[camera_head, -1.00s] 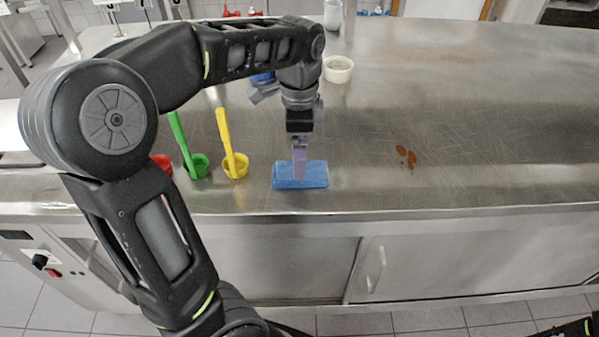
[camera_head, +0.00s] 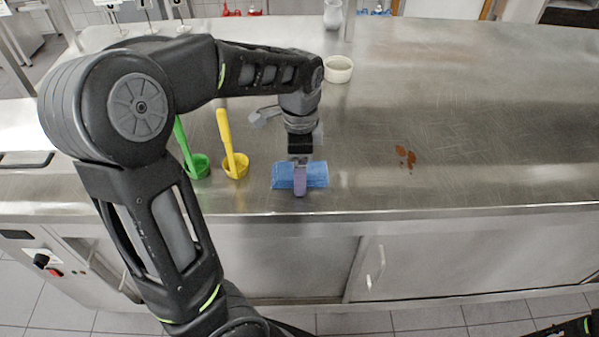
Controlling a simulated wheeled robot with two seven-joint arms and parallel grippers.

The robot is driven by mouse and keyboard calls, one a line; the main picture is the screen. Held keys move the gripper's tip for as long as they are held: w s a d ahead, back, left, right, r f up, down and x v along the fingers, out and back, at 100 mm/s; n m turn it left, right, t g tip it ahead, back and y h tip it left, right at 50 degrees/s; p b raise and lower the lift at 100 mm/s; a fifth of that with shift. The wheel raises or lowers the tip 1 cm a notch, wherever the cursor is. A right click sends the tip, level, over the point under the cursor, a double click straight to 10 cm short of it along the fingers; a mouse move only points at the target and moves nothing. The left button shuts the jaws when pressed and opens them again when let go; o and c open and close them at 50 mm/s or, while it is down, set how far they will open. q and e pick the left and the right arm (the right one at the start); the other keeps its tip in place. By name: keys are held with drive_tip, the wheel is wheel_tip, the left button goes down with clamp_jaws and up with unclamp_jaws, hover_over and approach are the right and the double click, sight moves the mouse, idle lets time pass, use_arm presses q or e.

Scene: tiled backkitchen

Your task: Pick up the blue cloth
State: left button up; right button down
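The blue cloth (camera_head: 316,175) lies folded in a small block near the front edge of the steel counter. My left gripper (camera_head: 300,184) points down right over its middle. One grey-purple finger covers part of the cloth's near side and reaches to its front edge. The other finger is hidden, so I cannot tell whether the fingers are closed on the cloth. The cloth appears to rest on the counter. My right gripper is out of view.
A white bowl (camera_head: 338,70) stands farther back. Reddish-brown stains (camera_head: 405,157) mark the counter at right. The counter's right side is otherwise clear.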

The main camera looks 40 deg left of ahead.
use_arm(q)
drive_tip(key=shift+c, duration=0.3)
drive_tip(key=c, duration=1.4)
wheel_tip(320, 180, up, 10)
drive_tip(key=shift+r, duration=0.1)
drive_tip(key=o, duration=0.9)
drive_tip(key=shift+c, duration=0.2)
drive_tip(key=c, duration=0.7)
